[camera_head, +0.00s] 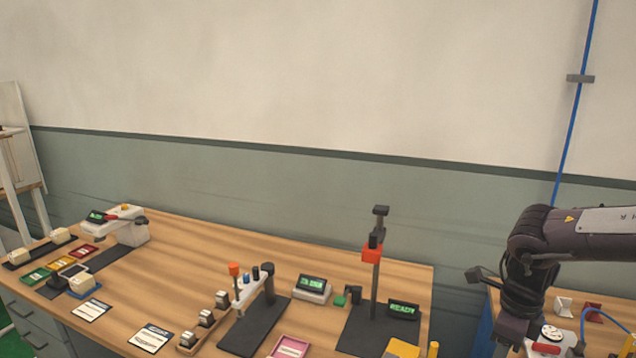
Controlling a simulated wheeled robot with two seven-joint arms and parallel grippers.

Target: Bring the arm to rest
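My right arm (528,262) comes in from the right edge and bends downward at the right of the view, in front of a second bench. Its dark lower end (512,328) points down near the bottom edge. I cannot make out fingertips there, nor whether that gripper is open or shut. Nothing held by it can be seen. My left arm and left gripper are not in view.
A long wooden bench (185,262) fills the lower left. It carries a black stand with a "READY" display (403,309), an orange-knobbed fixture (234,270), a white instrument (127,226) and cards (151,338). The second bench (618,312) holds small parts. A blue wall cable (573,125) runs behind.

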